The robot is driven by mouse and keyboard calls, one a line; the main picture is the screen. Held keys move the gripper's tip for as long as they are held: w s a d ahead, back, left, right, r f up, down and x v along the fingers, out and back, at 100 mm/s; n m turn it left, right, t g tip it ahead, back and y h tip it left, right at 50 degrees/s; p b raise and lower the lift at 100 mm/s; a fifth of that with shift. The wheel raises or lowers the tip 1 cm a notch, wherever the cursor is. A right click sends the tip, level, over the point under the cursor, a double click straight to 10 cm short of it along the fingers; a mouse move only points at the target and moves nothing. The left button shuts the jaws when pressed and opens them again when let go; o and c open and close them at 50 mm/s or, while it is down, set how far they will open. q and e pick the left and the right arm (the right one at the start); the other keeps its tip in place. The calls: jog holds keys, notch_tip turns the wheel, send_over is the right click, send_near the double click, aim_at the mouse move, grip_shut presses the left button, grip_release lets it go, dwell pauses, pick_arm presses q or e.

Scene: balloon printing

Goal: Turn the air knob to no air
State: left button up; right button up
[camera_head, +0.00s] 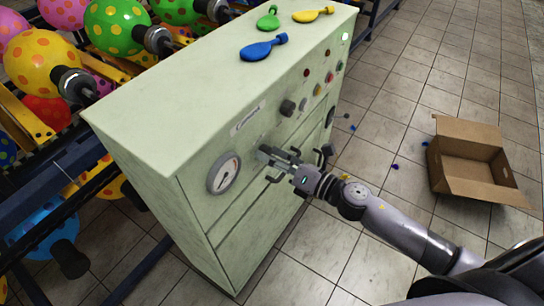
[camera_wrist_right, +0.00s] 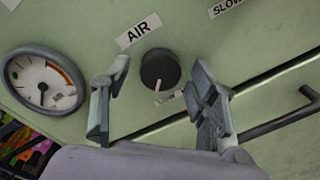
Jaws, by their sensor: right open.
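The air knob (camera_wrist_right: 160,70) is a round dark knob on the pale green cabinet front, below an "AIR" label (camera_wrist_right: 138,30). Its white mark points down, slightly left, near a small label that seems to read "LOW" (camera_wrist_right: 168,97). My right gripper (camera_wrist_right: 162,88) is open, with one finger on each side of the knob and gaps to both. In the head view my right gripper (camera_head: 267,166) is at the cabinet front, right of the gauge, and I cannot make out the air knob behind it. My left gripper is not in view.
A round gauge (camera_wrist_right: 44,82) is left of the knob. A dark handle (camera_wrist_right: 280,119) sticks out at the right. In the head view, another dark knob (camera_head: 287,107) is farther along the cabinet (camera_head: 175,105). An open cardboard box (camera_head: 470,160) stands on the tiled floor.

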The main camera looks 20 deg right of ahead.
jog(key=v, duration=1.2)
dwell(0.5)
jog(key=s+d+f+m+g+h, duration=0.1)
jog(key=d+f+m+h, duration=0.35)
jog(key=f+m, duration=0.55)
jog(key=d+f+m+h, duration=0.4)
jog(key=d+f+m, duration=0.15)
jog(key=f, duration=0.85)
jog(key=s+f+m+g+h, duration=0.1)
jog(key=s+f+m+g, duration=0.1)
jog(key=s+f+m, duration=0.45)
jog(key=s+f+m+g+h, duration=0.1)
jog(key=s+f+g, duration=0.15)
jog(key=f, duration=0.75)
jog(key=s+a+f+m+g, duration=0.3)
jog(key=s+f, duration=0.3)
jog(key=s, duration=0.5)
jog(key=s+a+f+m+g, duration=0.4)
jog(key=s+a+f+m, duration=0.1)
jog(key=s, duration=0.7)
notch_tip(320, 180, down, 2)
jog(key=shift+a+f+m, duration=0.1)
jog(key=shift+a+m, duration=0.15)
jog(key=shift+m, duration=0.25)
